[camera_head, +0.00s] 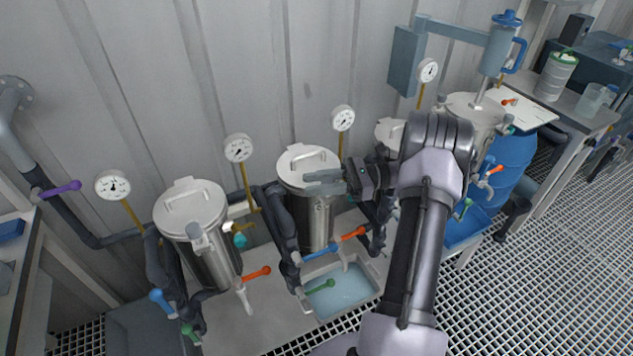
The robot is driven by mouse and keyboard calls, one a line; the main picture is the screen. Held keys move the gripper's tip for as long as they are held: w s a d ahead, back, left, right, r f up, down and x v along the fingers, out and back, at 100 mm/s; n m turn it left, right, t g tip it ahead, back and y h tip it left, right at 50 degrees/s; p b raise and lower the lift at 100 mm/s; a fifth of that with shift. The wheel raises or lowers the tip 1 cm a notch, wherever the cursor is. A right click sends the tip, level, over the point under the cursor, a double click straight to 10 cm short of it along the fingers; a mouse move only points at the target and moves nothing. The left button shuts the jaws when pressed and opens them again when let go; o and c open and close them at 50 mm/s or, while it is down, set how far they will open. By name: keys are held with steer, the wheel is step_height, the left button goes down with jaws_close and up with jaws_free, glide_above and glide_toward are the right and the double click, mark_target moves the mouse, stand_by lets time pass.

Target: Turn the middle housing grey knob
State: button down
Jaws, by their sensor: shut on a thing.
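The middle housing (318,222) is an upright steel cylinder with a pale round lid and a handle on top. My gripper (318,183) reaches in from the right at the front rim of that lid. Its fingers are shut on the middle housing's grey knob, which is mostly hidden by them. The knob's turn angle cannot be told. The left housing (215,262) shows a similar grey knob at its front rim. A third housing (389,131) stands behind my wrist and is partly hidden.
White gauges (239,148) stand on yellow stems behind the housings. Dark pipes with orange (257,272), blue and green (320,287) valve handles crowd the space between them. A water basin (345,288) lies below. A blue barrel (513,165) stands at right; grating floor is open there.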

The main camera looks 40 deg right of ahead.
steer(key=shift+s+n+g+y, duration=0.1)
steer(key=shift+n+g+y, duration=0.4)
steer(key=shift+g, duration=0.3)
steer(key=shift+a, duration=0.1)
steer(key=c, duration=1.1)
jaws_free()
steer(key=shift+o, duration=0.2)
steer(key=shift+r+p, duration=0.3)
steer(key=shift+r, duration=0.1)
step_height(320, 180, up, 4)
steer(key=shift+f+p, duration=0.1)
steer(key=shift+p, duration=1.05)
steer(key=s+a+p, duration=0.2)
steer(key=s+a, duration=0.2)
steer(key=s, duration=0.3)
steer(key=s+a+p, duration=0.2)
steer(key=s+a, duration=0.1)
steer(key=s, duration=0.4)
steer(key=shift+a+r, duration=0.2)
steer(key=shift+a, duration=0.2)
